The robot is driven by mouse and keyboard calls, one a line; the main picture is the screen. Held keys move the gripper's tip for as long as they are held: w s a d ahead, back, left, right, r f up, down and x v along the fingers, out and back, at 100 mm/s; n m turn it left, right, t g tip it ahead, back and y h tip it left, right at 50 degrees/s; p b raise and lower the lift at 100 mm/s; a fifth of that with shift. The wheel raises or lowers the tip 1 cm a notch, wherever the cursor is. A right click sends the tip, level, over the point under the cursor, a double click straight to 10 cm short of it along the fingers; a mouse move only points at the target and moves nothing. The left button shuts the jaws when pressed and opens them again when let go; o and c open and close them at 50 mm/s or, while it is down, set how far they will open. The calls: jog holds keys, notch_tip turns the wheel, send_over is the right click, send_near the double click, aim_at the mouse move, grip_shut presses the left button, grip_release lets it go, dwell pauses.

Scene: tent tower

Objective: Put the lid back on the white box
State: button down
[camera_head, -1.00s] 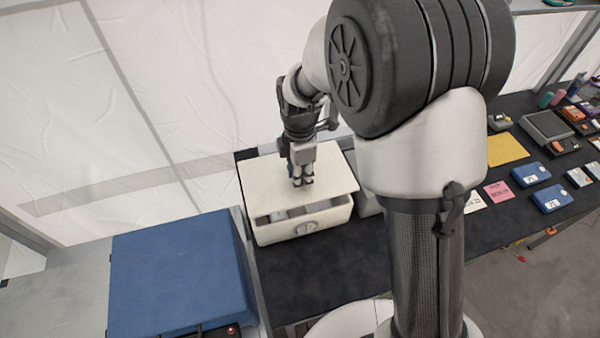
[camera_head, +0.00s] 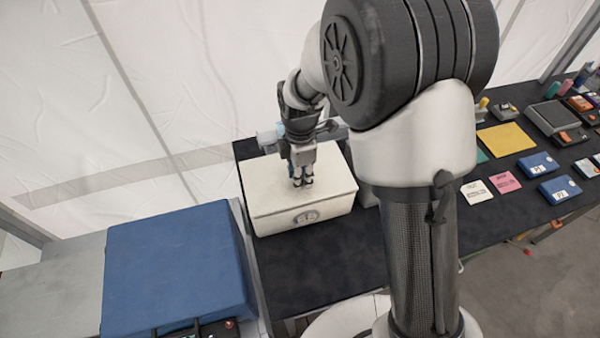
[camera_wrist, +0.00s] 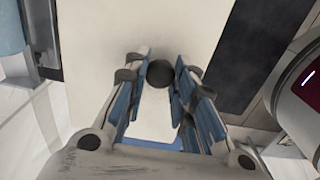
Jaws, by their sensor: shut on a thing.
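The white box (camera_head: 278,226) stands on the dark table, with a round emblem on its front. Its pale lid (camera_head: 264,188) lies flat over the top, its edges lined up with the box walls, and no opening shows at the front. My gripper (camera_head: 303,183) points down at the middle of the lid. In the wrist view my gripper (camera_wrist: 160,80) has its blue-padded fingers closed on both sides of the lid's round dark knob (camera_wrist: 160,74). The lid's far edge is partly hidden behind my gripper in the head view.
A large blue case (camera_head: 172,262) stands left of the table. A grey object (camera_head: 366,186) is close to the box's right side. Right along the table are a yellow sheet (camera_head: 506,139), blue boxes (camera_head: 538,163) and small cards. Bare dark tabletop (camera_head: 325,262) lies in front of the box.

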jog(key=shift+f+b, duration=0.35)
jog(key=shift+f, duration=0.2)
dwell(0.8)
jog(key=c, duration=1.2)
grip_release()
jog(key=shift+c, duration=0.2)
notch_tip(320, 180, up, 12)
